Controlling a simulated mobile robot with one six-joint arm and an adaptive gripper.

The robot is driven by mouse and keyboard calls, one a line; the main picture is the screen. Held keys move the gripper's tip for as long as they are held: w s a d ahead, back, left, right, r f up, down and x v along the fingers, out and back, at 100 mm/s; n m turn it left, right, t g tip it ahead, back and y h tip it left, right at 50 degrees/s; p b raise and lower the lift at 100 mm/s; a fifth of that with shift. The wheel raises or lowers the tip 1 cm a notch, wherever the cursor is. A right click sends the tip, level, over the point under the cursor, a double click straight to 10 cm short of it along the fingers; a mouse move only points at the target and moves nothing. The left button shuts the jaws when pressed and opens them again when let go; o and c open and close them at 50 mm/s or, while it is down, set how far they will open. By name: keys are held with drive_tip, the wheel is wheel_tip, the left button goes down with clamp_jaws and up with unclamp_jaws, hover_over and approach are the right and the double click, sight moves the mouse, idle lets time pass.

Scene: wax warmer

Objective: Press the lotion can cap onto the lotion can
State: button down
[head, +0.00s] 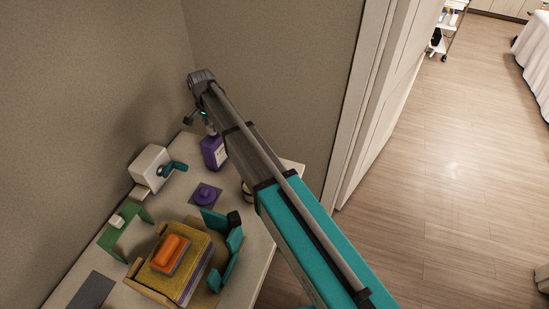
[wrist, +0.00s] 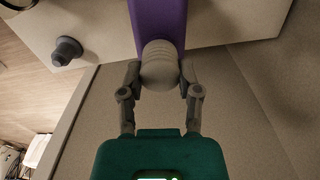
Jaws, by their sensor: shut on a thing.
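The lotion can (head: 214,153) is a purple can with a pale label, standing near the back of the white table by the wall. In the wrist view, its purple body (wrist: 161,22) shows at the top centre. My gripper (wrist: 160,80) is shut on a pale grey, ribbed, rounded cap (wrist: 159,62), one finger on each side. The cap lines up with the end of the purple can; I cannot tell whether it is fully seated. In the head view, my arm largely hides the gripper (head: 208,125) above the can.
A purple round knobbed piece (head: 205,194) lies on a dark square pad. A white box with a teal handle (head: 152,164), a green frame (head: 122,232), an orange block (head: 170,252) on a yellow stack and a teal holder (head: 228,250) crowd the table. A dark knob (wrist: 67,50) stands beside the can.

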drive_tip(key=shift+f+b, duration=0.9)
drive_tip(key=shift+f, duration=0.05)
idle(0.4)
drive_tip(key=shift+c, duration=1.1)
unclamp_jaws()
drive_tip(key=shift+r+p, duration=0.25)
drive_tip(key=shift+p, duration=0.05)
drive_tip(key=shift+r+p, duration=3.5)
drive_tip(key=shift+r, duration=0.05)
drive_tip(key=shift+r, duration=0.25)
